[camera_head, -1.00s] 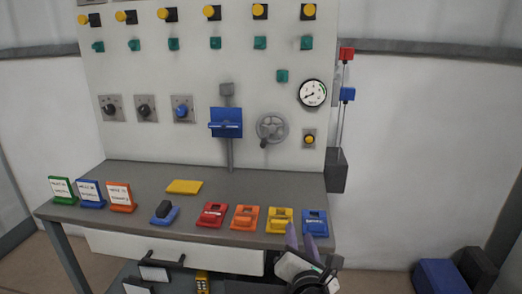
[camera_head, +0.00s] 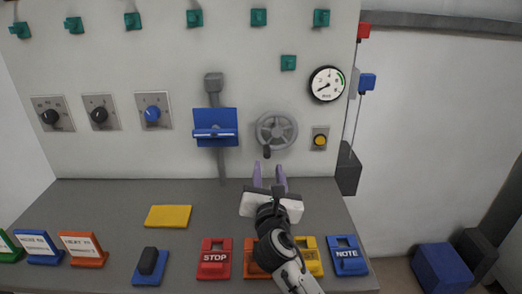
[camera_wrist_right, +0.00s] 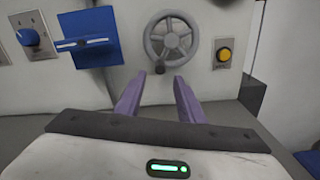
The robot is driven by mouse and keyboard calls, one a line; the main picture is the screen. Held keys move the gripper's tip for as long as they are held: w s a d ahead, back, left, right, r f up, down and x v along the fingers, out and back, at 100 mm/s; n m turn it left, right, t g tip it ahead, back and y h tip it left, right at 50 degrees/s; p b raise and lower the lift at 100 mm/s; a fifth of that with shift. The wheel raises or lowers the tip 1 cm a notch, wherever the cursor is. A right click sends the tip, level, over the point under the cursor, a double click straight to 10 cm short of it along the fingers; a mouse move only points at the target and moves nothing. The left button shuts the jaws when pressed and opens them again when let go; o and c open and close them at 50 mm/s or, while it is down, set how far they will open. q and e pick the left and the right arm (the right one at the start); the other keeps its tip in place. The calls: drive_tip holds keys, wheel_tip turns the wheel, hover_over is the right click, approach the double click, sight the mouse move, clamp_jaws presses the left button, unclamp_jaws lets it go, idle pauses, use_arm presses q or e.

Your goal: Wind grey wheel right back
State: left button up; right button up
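The grey wheel (camera_head: 277,131) is a spoked handwheel on the upright white panel, with a dark crank knob (camera_head: 267,153) at its lower left rim. The wheel also shows in the right wrist view (camera_wrist_right: 171,38), with its knob (camera_wrist_right: 160,69) at the bottom. My right gripper (camera_head: 269,167) is open, its two purple fingers pointing at the panel just below the wheel. In the right wrist view the fingertips (camera_wrist_right: 160,78) are spread below and to either side of the knob. Nothing is between them, and they look short of the knob. My left gripper is not in view.
Below, the grey bench carries a red STOP block (camera_head: 214,259), a blue NOTE block (camera_head: 347,257) and a yellow pad (camera_head: 168,216).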

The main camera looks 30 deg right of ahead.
sight(267, 156)
drive_tip(key=x, duration=0.8)
drive_tip(key=shift+w, duration=0.1)
clamp_jaws()
